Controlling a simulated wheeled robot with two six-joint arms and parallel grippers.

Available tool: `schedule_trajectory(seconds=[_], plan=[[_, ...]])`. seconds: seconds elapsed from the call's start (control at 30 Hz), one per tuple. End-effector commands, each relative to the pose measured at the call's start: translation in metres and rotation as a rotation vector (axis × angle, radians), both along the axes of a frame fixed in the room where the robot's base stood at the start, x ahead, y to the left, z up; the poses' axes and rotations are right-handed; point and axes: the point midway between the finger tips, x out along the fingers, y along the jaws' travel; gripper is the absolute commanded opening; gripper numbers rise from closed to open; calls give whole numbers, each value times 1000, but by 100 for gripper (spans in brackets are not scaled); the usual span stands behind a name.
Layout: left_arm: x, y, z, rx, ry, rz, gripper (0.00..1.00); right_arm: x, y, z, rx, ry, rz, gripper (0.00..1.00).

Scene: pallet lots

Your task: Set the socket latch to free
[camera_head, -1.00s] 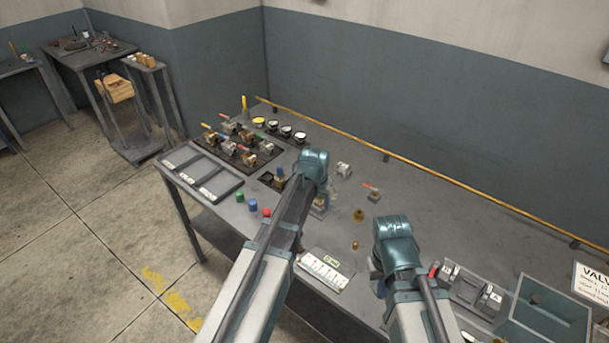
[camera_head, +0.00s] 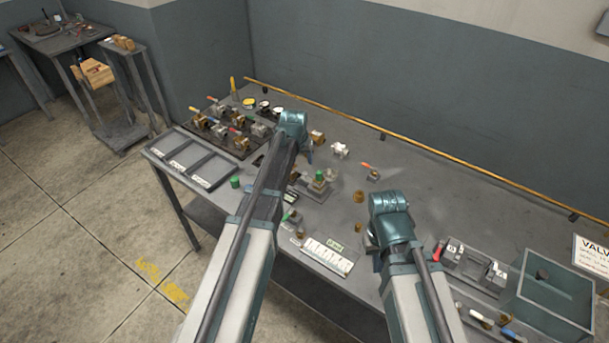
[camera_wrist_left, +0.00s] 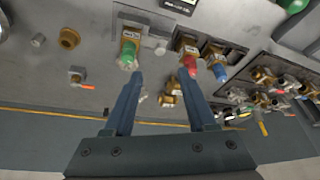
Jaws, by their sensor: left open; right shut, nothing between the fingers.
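A grey fixture plate (camera_head: 303,190) with a green-topped brass valve (camera_head: 319,179) stands mid-table, right of my left forearm. In the left wrist view, a green-capped valve (camera_wrist_left: 129,48) sits on a block beside a small grey piece (camera_wrist_left: 157,42). I cannot tell which part is the socket latch or how it is set. My left gripper (camera_wrist_left: 161,82) is open and empty. Its fingers point toward the green- and red-capped valves (camera_wrist_left: 190,62), with no clear contact. My right gripper (camera_head: 373,248) is mostly hidden by its own wrist, low over the table.
A black board of valves (camera_head: 232,128) and a grey three-slot tray (camera_head: 190,160) lie at the left. A green cap (camera_head: 235,182) stands by the tray. An open grey bin (camera_head: 545,297) is at the right.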

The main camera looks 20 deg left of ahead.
Motion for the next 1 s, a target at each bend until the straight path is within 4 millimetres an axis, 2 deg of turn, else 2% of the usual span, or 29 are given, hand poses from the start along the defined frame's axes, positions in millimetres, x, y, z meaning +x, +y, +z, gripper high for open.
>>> schedule_trajectory(seconds=[0.03,0.6,0.77,1.0], plan=[[4,0,-14,0,0,0,57,0,0,-14,0,0,0,0],[37,2,-93,0,0,0,57,0,0,-93,0,0,-2,0],[41,2,-102,0,0,0,57,0,0,-102,0,0,-2,0],[42,2,-102,0,0,0,57,0,0,-102,0,0,-2,0]])
